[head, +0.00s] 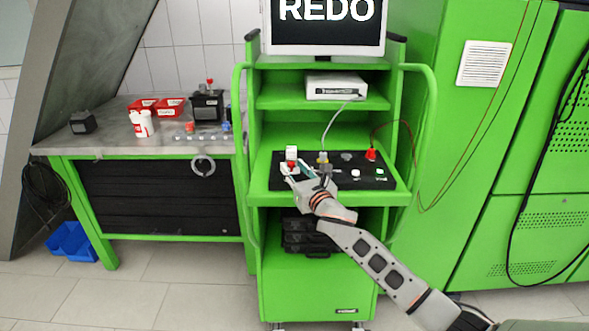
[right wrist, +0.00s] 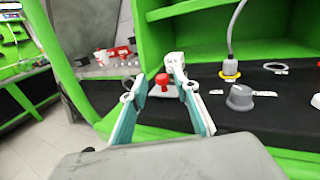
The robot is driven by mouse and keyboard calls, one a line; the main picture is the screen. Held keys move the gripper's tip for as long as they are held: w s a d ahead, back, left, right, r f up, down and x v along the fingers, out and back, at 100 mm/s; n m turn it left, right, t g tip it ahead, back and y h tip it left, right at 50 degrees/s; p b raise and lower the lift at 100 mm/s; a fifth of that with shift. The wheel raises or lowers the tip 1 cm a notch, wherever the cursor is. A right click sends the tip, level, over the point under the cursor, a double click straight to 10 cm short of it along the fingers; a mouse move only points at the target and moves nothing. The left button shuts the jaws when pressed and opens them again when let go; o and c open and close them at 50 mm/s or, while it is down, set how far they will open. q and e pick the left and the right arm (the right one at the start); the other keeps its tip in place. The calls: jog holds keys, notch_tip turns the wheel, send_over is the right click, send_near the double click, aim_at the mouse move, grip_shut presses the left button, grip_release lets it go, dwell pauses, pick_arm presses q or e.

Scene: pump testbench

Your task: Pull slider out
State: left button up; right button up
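The white part with a red knob (head: 291,158) at the left end of the black panel (head: 340,181) seems to be the slider. In the right wrist view its red knob (right wrist: 162,79) shows between my fingertips, with white housing around it, partly hidden by a finger. My right gripper (head: 295,169) is over the left end of the panel. In the right wrist view its two teal fingers (right wrist: 155,80) are apart, one on each side of the red knob; I cannot tell whether they touch it. My left gripper is not in view.
The panel also carries a grey rotary knob (right wrist: 240,97), a yellow-based cable plug (right wrist: 230,69) and a red button (head: 371,154). A monitor (head: 325,25) reading "REDO" stands above. Green cart rails flank the panel. A cluttered workbench (head: 100,146) is at left.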

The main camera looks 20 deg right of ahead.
jog(key=shift+d, duration=0.1)
jog(key=s+d, duration=0.1)
jog(key=s, duration=1.1)
jog(key=shift+d, duration=0.1)
jog(key=s+a+f+m+g, duration=0.2)
jog(key=s+f+m, duration=0.55)
jog(key=f, duration=0.25)
jog(key=s+a+f+m+g, duration=0.1)
jog(key=s+f+m+g, duration=0.1)
jog(key=s+f+m, duration=0.65)
jog(key=s+f+m+g, duration=0.3)
jog(key=s+f+m, duration=1.1)
jog(key=s+m, duration=0.2)
jog(key=shift+a+m+y, duration=0.15)
jog(key=shift+m+y, duration=0.15)
jog(key=shift+m, duration=0.2)
